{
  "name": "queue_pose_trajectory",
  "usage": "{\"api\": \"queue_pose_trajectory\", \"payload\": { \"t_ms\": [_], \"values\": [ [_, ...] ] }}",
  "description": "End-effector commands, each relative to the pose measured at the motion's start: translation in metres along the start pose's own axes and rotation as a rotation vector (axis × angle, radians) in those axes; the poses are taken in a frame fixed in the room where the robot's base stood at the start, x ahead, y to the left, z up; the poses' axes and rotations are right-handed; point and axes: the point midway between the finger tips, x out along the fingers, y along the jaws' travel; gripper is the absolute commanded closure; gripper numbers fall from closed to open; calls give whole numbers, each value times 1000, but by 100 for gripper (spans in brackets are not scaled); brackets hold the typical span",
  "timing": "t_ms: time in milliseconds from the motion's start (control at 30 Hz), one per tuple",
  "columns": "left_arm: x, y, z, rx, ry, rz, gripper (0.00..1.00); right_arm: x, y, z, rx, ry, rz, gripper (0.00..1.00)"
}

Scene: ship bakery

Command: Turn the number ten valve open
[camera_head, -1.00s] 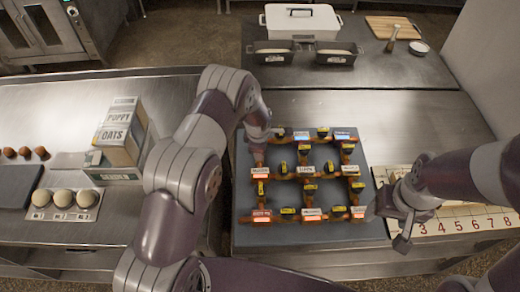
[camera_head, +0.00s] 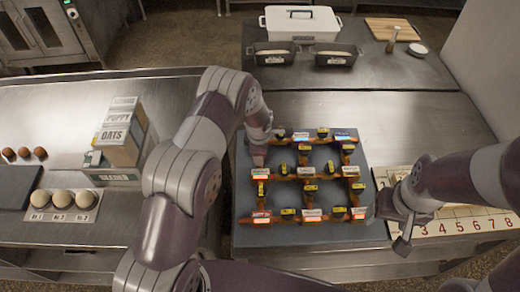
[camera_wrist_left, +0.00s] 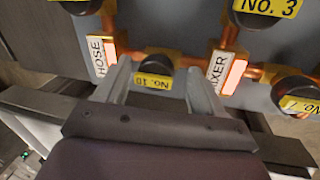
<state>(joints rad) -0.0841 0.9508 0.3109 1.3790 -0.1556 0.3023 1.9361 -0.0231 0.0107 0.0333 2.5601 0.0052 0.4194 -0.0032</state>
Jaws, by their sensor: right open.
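The number ten valve (camera_wrist_left: 157,62) is a dark round knob with a yellow "No. 10" tag, on copper pipe between the HOSE and MIXER labels in the left wrist view. My left gripper (camera_wrist_left: 160,76) is open there, its two fingers apart on either side of the knob; I cannot tell whether they touch it. In the head view my left gripper (camera_head: 257,153) is over the upper left of the pipe board (camera_head: 240,205), and its fingers are largely hidden. My right gripper (camera_head: 387,230) is open and empty by the board's lower right edge.
Other valves crowd the board, among them No. 3 (camera_wrist_left: 267,8) in the left wrist view. A numbered strip (camera_head: 465,226) lies to the right. Boxes (camera_head: 122,140) stand on the left counter. Bare steel counter (camera_head: 400,118) lies behind the board.

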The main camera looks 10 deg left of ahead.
Motion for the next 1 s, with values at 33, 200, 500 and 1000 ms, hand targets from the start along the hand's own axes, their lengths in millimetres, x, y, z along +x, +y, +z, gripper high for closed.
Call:
{"api": "queue_pose_trajectory", "payload": {
  "t_ms": [33, 200, 500, 1000],
  "values": [
    [0, 1, 0, 0, 0, 2, 31, 0, 0, 0, 0, 0, 0, 31],
    [-14, 2, 0, 0, -2, 7, 31, 7, 0, 1, 0, 0, 0, 31],
    [-86, 0, 1, -1, -2, 7, 31, 33, 0, 4, 0, 0, 0, 31],
    [-128, -2, 0, 0, 0, 0, 31, 39, 0, 5, 0, 0, 0, 31]
  ]
}}
